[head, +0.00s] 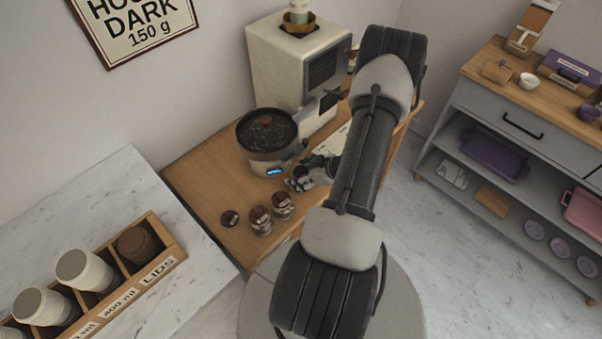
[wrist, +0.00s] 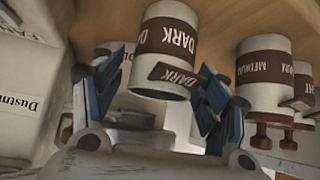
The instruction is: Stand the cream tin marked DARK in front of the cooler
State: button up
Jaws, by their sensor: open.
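A cream tin with a brown band marked DARK (wrist: 168,30) shows at the top middle of the wrist view, upside down in that picture. A brown DARK tag (wrist: 173,76) shows at its lower edge. My gripper (wrist: 160,98) is open, with one blue-grey finger on each side below the tin; I cannot tell whether they touch it. In the head view my gripper (head: 304,178) is at the wooden counter, partly hidden by my arm. The cooler (head: 268,132) appears to be the round dark pan of beans with a blue display below; it stands just left of my gripper.
A cream tin marked MEDIUM (wrist: 263,70) stands close on the right in the wrist view. Two small brown-topped containers (head: 260,220) (head: 282,205) and a dark round piece (head: 230,218) are on the counter's front. A cream machine (head: 285,60) stands behind the cooler.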

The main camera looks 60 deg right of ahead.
jog(key=shift+r, duration=0.15)
jog(key=shift+s+r, duration=0.15)
jog(key=shift+r, duration=0.1)
jog(key=p+v, duration=0.4)
jog(key=v, duration=0.7)
jog(key=shift+s+r, duration=0.15)
jog(key=shift+s, duration=0.05)
